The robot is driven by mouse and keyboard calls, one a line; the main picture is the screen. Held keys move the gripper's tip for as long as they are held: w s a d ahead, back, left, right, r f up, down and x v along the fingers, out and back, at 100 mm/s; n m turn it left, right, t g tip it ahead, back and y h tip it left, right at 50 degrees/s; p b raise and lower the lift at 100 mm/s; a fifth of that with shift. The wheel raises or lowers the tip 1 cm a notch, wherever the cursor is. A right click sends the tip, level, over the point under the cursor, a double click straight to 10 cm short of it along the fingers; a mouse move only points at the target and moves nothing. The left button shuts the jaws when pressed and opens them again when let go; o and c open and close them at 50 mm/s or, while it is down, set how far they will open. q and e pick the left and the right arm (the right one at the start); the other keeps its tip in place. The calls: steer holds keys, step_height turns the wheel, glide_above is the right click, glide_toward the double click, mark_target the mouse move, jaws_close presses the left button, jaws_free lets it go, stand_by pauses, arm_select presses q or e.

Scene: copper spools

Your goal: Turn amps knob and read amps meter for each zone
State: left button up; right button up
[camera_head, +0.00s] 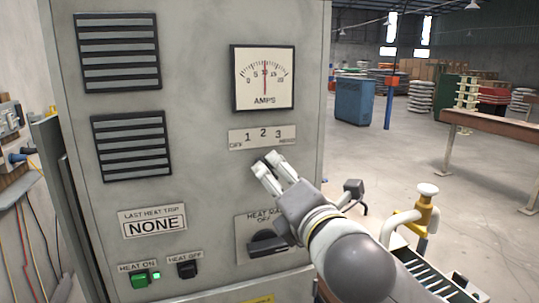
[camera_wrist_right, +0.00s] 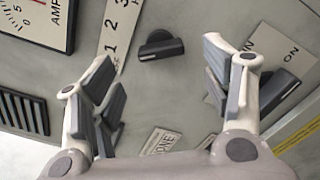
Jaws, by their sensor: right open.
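The amps meter (camera_head: 262,78) is a square dial on the upper right of the grey panel. Its needle stands near 10. Below it is a label strip (camera_head: 262,136) with 1, 2 and 3. The black amps knob (camera_wrist_right: 160,46) sits below this strip; in the head view it is mostly hidden behind my fingers. Which zone it points to I cannot tell. My right gripper (camera_head: 267,167) is open in front of the knob. In the wrist view its fingers (camera_wrist_right: 160,58) stand apart on either side of the knob, with visible gaps. My left gripper is not in view.
A lit green heat-on button (camera_head: 140,279) and a black heat-off button (camera_head: 187,269) are at lower left. Open floor lies right of the panel, with a blue cabinet (camera_head: 354,101) beyond.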

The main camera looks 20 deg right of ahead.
mark_target(270, 171)
steer(key=p, duration=0.3)
steer(key=shift+w+r, duration=0.15)
steer(key=shift+w, duration=0.2)
steer(key=w, duration=0.2)
steer(key=w+p, duration=0.1)
steer(key=w, duration=0.1)
steer(key=shift+w+a+f, duration=0.15)
steer(key=shift+w+f, duration=0.15)
steer(key=shift+w, duration=0.45)
steer(key=shift+s, duration=0.1)
steer(key=c, duration=1)
